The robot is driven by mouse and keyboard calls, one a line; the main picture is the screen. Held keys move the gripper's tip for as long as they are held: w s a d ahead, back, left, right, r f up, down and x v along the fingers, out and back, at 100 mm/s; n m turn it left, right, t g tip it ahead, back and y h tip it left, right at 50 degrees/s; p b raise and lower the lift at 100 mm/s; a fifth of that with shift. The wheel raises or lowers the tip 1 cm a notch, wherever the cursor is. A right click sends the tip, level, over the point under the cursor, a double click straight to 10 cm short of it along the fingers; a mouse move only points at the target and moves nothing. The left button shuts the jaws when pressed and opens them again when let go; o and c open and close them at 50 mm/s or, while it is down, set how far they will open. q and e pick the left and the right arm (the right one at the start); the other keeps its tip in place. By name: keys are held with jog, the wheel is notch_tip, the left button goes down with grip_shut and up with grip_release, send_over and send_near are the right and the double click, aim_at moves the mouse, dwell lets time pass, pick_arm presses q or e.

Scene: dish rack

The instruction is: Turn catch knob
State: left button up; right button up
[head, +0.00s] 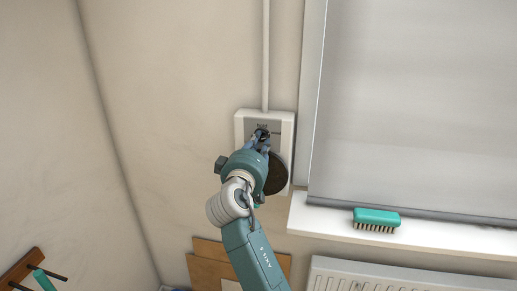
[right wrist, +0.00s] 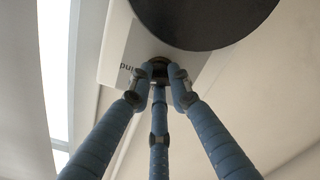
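A white box (head: 287,125) is fixed to the wall, with a grey panel and small dark lettering at its upper part. Its white face also shows in the right wrist view (right wrist: 118,50). The catch knob (right wrist: 160,73) is a small dark part on this box, mostly hidden by my fingers. My right gripper (head: 262,138) reaches up to the panel. In the right wrist view its three blue fingers (right wrist: 160,78) converge, with their tips closed around the knob. How the knob is turned cannot be made out. My left gripper is not in view.
A large dark disc (head: 277,175) sits at the lower part of the box, close beside my right wrist. A pipe (head: 265,55) runs up from the box. On the right are a window blind (head: 420,100), a sill with a green brush (head: 376,218), and a radiator (head: 400,277).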

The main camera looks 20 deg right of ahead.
jog(key=o, duration=0.4)
jog(key=shift+w+r, duration=0.1)
jog(key=shift+r, duration=0.5)
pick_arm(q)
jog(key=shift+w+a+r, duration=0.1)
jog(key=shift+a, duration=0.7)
pick_arm(e)
jog(key=shift+f, duration=0.3)
jog(key=shift+a, duration=0.1)
jog(key=shift+s+f, duration=0.1)
jog(key=shift+s, duration=0.1)
jog(key=shift+s+a, duration=0.4)
jog(key=shift+s, duration=0.2)
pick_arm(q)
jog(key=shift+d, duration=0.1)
pick_arm(e)
jog(key=shift+s+a, duration=0.1)
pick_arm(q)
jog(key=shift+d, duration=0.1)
